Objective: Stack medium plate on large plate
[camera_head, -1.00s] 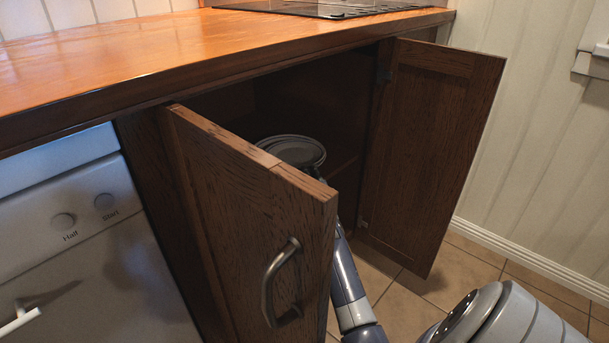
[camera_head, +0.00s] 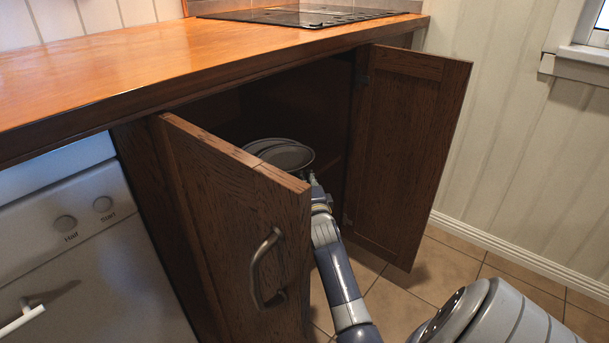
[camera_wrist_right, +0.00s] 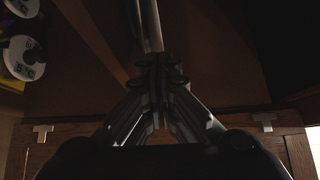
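Two grey round plates overlap inside the open cabinet in the head view. The front plate (camera_head: 290,158) lies nearer the opening and partly covers the back plate (camera_head: 262,145); their sizes are hard to compare. My right gripper (camera_head: 312,181) is at the front plate's right edge, its fingers small and dark there. In the right wrist view the fingers (camera_wrist_right: 160,68) are closed together around a thin, pale, edge-on strip, which appears to be the front plate (camera_wrist_right: 151,25). Whether the plates touch each other is unclear. My left gripper is not in view.
The left cabinet door (camera_head: 235,220) stands open and hides part of the interior. The right door (camera_head: 410,150) is open too. The countertop (camera_head: 220,65) overhangs the opening.

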